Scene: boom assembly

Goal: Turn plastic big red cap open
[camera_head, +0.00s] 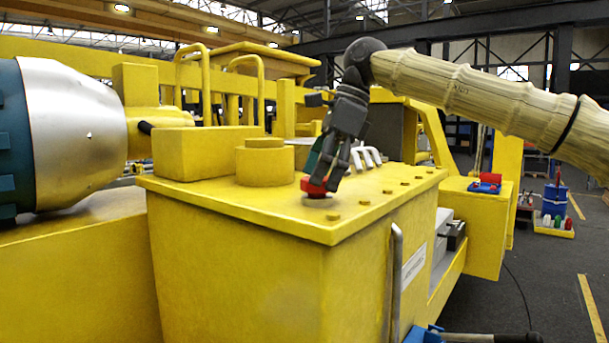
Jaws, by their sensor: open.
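The big red cap (314,187) sits on the flat top of the yellow tank (270,216), near its middle. A dark ring shows under the cap. My gripper (330,180) points down at the cap from above right. Its dark fingers are open and spread around the cap. One finger hides part of the cap's right side. I cannot tell whether the fingers touch it.
A round yellow boss (265,165) stands left of the cap on the same tank top. Pale bent handles (368,157) stand behind the gripper. Small yellow bolts line the tank's edge. A large blue and silver cylinder (70,125) is at the left.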

